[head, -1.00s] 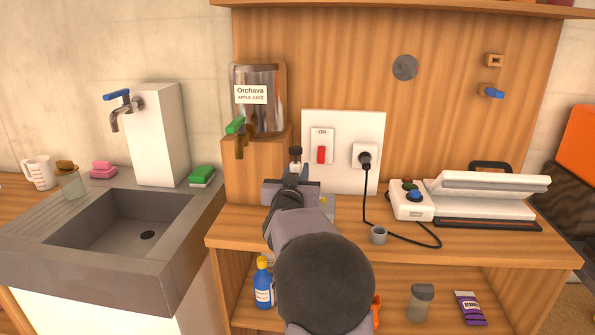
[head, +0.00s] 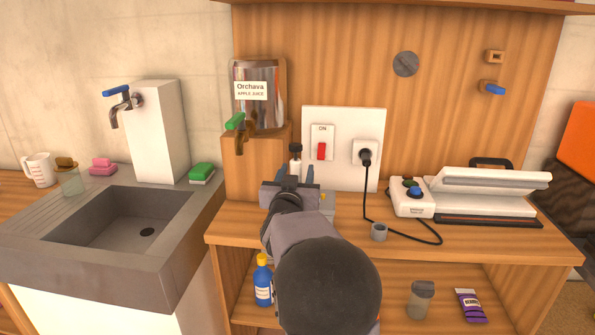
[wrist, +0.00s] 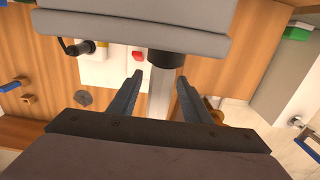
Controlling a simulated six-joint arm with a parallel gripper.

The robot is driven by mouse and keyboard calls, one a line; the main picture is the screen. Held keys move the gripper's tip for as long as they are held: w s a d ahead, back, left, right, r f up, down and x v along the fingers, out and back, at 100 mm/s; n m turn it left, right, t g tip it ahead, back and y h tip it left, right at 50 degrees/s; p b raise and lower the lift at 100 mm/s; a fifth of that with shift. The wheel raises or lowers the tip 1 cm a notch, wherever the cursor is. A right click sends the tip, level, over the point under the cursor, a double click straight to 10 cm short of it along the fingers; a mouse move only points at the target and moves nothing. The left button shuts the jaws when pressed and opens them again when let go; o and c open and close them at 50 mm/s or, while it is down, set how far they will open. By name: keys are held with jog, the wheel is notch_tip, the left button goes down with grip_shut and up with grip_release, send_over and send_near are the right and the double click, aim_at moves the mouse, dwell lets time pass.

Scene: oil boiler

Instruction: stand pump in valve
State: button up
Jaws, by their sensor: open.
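A slim pale upright thing with a black top (head: 295,163), likely the pump, stands at the back of the wooden counter, left of the switch panel. My gripper (head: 296,173) is open, with one finger on each side of it. In the wrist view the pale cylinder (wrist: 161,95) with its black end shows between the two fingers (wrist: 157,92), with gaps on both sides. What its foot rests in is hidden behind my gripper.
A juice dispenser (head: 258,97) with a green tap is close on the left. A socket with a black cable (head: 366,192), a button box (head: 412,196) and a white press (head: 490,193) are on the right. The sink (head: 125,240) is far left.

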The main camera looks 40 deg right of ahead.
jog(key=shift+v, duration=2.7)
